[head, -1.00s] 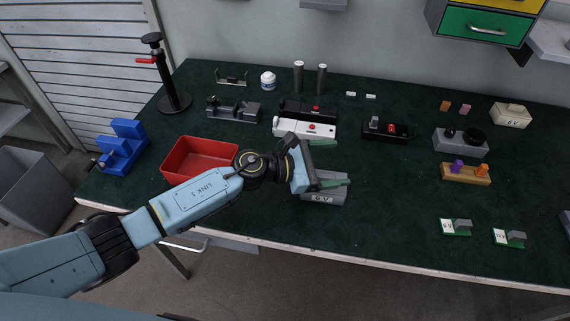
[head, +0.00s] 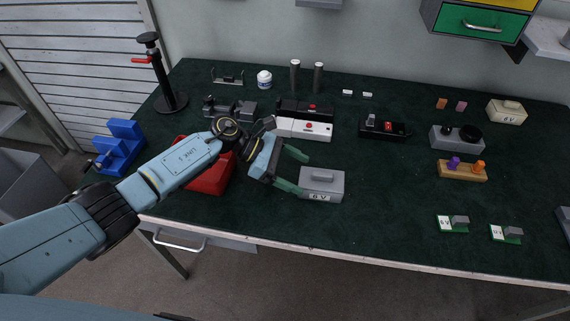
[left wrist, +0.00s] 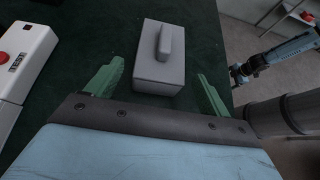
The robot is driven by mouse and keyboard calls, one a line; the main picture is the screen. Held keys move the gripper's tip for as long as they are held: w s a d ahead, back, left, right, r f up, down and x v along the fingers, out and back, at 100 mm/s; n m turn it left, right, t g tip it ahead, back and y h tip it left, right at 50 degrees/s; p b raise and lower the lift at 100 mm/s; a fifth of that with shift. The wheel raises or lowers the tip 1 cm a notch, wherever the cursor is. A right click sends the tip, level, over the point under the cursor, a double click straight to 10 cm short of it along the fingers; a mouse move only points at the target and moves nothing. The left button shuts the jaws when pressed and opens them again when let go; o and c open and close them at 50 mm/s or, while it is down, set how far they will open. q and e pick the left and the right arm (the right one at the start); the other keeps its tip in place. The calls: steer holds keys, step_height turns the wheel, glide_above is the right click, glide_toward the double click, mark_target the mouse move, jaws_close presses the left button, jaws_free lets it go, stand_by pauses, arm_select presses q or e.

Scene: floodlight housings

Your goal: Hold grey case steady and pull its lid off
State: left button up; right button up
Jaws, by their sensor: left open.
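The grey case (head: 321,187) sits on the green table top near the front edge, marked "6 V" on its front. Its lid (head: 322,178) has a raised bar handle and is on the case; both also show in the left wrist view, the case (left wrist: 157,84) with the lid handle (left wrist: 164,42) on top. My left gripper (head: 295,171) is open just left of the case, its green fingers pointing toward it. In the left wrist view the case lies ahead between the two fingers (left wrist: 152,84), and nothing is held. My right gripper is not clearly in the head view.
A red bin (head: 207,178) is partly behind my left arm. A white box with a red button (head: 304,129) and a black one (head: 384,128) stand behind the case.

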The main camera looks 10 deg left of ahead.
mark_target(310, 178)
arm_select(q)
steer(key=shift+x, duration=3.25)
steer(key=shift+c, duration=0.4)
steer(key=shift+c, duration=0.3)
steer(key=c, duration=0.8)
